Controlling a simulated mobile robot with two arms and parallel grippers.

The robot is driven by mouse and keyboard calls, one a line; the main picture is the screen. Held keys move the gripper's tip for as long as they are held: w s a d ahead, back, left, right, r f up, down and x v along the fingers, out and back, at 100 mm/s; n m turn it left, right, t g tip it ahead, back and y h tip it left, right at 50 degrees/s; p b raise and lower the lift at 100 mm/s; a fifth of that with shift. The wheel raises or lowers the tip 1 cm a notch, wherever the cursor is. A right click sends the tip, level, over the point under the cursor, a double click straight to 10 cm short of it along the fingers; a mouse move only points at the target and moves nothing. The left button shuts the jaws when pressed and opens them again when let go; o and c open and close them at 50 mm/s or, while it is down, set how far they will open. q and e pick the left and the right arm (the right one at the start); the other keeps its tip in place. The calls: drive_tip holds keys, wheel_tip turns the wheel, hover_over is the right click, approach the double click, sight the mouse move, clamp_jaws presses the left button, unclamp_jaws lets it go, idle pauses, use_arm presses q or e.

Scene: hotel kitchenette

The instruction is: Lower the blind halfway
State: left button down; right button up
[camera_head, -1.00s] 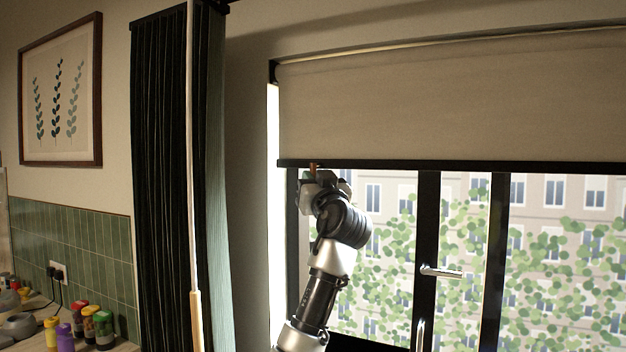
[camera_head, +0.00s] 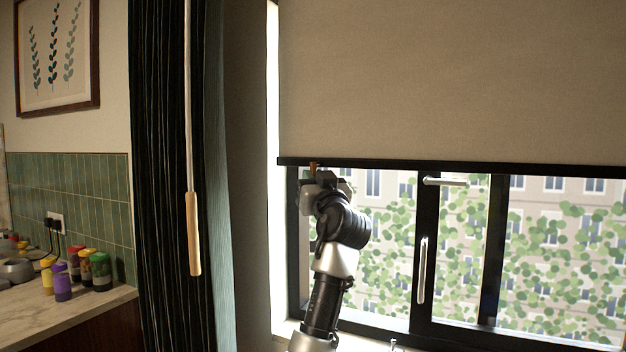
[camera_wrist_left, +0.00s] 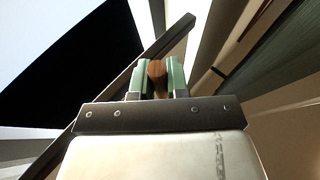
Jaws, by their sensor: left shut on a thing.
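The beige roller blind (camera_head: 450,80) hangs over the upper part of the window, with a dark bottom bar (camera_head: 480,168) along its lower edge. My left gripper (camera_head: 314,172) is at the bar's left end, just under it. In the left wrist view, my left gripper (camera_wrist_left: 157,78) has green fingers shut on a small brown wooden pull (camera_wrist_left: 157,70). The dark bar (camera_wrist_left: 125,85) runs diagonally behind the fingers there. My right gripper is not in view.
A dark curtain (camera_head: 165,150) and a hanging wand with a wooden handle (camera_head: 194,235) are left of the window. Window handles (camera_head: 445,181) sit below the bar. A counter (camera_head: 75,310) with several small bottles is at lower left.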

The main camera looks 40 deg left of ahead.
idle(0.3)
use_arm(q)
drive_tip(key=c, duration=1.1)
unclamp_jaws()
drive_tip(key=shift+b+v, duration=1.3)
drive_tip(key=shift+v, duration=4.15)
